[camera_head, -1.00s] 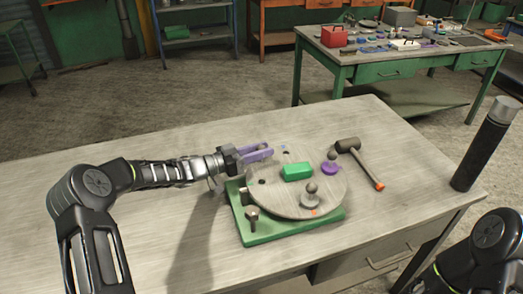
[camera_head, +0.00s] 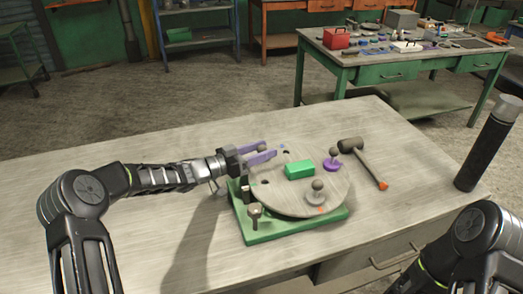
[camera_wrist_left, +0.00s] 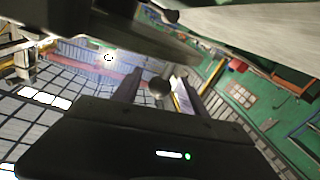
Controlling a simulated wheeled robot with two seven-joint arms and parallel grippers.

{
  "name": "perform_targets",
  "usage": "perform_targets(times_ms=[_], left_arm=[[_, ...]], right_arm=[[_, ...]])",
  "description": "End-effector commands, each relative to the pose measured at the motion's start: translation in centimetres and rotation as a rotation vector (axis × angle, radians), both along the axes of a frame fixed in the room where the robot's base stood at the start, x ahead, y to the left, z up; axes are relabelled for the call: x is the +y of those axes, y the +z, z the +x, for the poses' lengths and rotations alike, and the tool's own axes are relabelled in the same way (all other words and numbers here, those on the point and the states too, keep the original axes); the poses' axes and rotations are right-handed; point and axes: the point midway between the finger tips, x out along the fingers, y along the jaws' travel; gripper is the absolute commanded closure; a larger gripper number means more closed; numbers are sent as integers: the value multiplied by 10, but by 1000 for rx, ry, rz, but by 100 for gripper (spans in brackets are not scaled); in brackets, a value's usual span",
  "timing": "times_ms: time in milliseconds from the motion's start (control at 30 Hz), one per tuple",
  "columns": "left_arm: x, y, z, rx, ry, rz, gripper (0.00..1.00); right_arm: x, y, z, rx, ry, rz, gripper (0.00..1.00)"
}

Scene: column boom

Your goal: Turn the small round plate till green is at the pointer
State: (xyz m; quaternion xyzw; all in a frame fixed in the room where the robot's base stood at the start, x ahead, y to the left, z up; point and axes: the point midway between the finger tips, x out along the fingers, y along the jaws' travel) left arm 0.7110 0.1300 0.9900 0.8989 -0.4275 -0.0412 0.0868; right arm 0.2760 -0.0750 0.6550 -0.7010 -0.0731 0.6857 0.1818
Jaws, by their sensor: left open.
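The grey round plate (camera_head: 335,187) lies on a square green base (camera_head: 282,228). A green block (camera_head: 299,170), a grey ball-topped knob (camera_head: 317,194) and a purple-based knob (camera_head: 332,160) sit on or at it. An orange mark shows at its front rim and a blue mark at its back. A dark upright piece (camera_head: 254,212), perhaps the pointer, stands at the front left. My left gripper (camera_head: 270,150) is open, its purple fingers over the plate's back-left edge. In the left wrist view a dark ball (camera_wrist_left: 159,87) shows between the fingers. My right gripper is out of view.
A hammer (camera_head: 364,165) lies right of the plate. A dark cylinder (camera_head: 487,147) stands at the table's right edge. A second, cluttered table (camera_head: 400,55) stands behind.

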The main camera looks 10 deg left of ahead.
Motion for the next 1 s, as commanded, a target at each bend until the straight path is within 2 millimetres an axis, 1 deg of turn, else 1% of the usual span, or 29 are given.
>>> perform_targets(times_ms=[167,267,367,700,833,1000], left_arm=[[0,0,0,0,-1,0,50],[4,-1,-3,0,0,0,50],[12,-2,-9,0,1,2,50],[53,-2,-42,-1,1,2,50],[60,-1,-49,0,0,0,50],[61,0,-50,0,0,0,50]], right_arm=[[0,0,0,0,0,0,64],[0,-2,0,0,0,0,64],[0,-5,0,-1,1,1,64],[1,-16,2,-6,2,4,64],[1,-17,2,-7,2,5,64],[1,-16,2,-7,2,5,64]])
